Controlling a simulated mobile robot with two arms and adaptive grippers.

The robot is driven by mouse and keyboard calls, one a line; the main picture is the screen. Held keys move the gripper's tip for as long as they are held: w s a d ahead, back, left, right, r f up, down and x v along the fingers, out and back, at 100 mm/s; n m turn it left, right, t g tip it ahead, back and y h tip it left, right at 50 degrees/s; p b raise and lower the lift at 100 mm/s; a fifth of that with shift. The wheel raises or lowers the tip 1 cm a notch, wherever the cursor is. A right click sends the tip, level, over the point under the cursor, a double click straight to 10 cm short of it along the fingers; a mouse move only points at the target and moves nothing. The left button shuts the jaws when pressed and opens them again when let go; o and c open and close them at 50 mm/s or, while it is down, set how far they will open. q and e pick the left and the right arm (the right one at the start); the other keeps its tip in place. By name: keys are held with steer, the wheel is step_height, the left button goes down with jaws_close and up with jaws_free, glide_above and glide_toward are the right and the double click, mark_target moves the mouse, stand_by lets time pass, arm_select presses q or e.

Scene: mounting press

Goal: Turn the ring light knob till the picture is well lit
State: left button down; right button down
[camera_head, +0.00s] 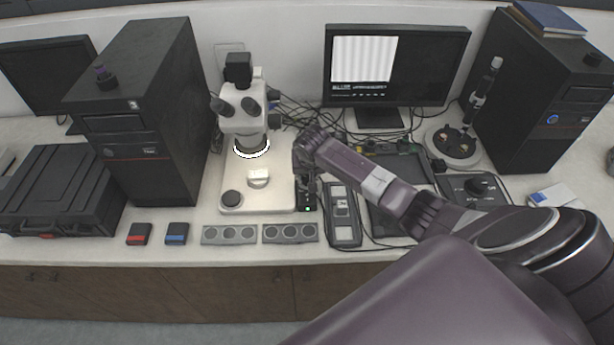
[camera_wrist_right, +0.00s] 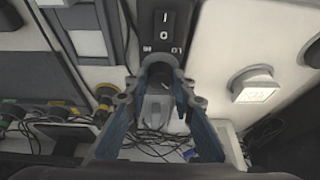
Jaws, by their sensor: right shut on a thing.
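The ring light (camera_head: 253,152) glows white around the lens of the white microscope (camera_head: 243,115). Its small black control box (camera_head: 306,202) stands just right of the microscope base, with a green lamp lit. My right gripper (camera_head: 306,180) is at this box. In the wrist view my right gripper (camera_wrist_right: 160,82) is shut on the knob (camera_wrist_right: 158,66), below a black rocker switch (camera_wrist_right: 165,22) marked I and O. The fingers hide most of the knob. The monitor (camera_head: 396,66) shows a pale picture with faint vertical stripes at its left. My left gripper is not in view.
A grey handheld-like device (camera_head: 343,214) and a dark tray (camera_head: 398,190) lie right of the box, under my right arm. Grey plates with round wells (camera_head: 230,235) lie at the table's front. Loose cables (camera_head: 296,112) run behind the microscope.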

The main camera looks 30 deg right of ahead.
steer(key=c, duration=1.6)
jaws_free()
steer(key=v, duration=1.2)
steer(key=shift+w+r, duration=0.1)
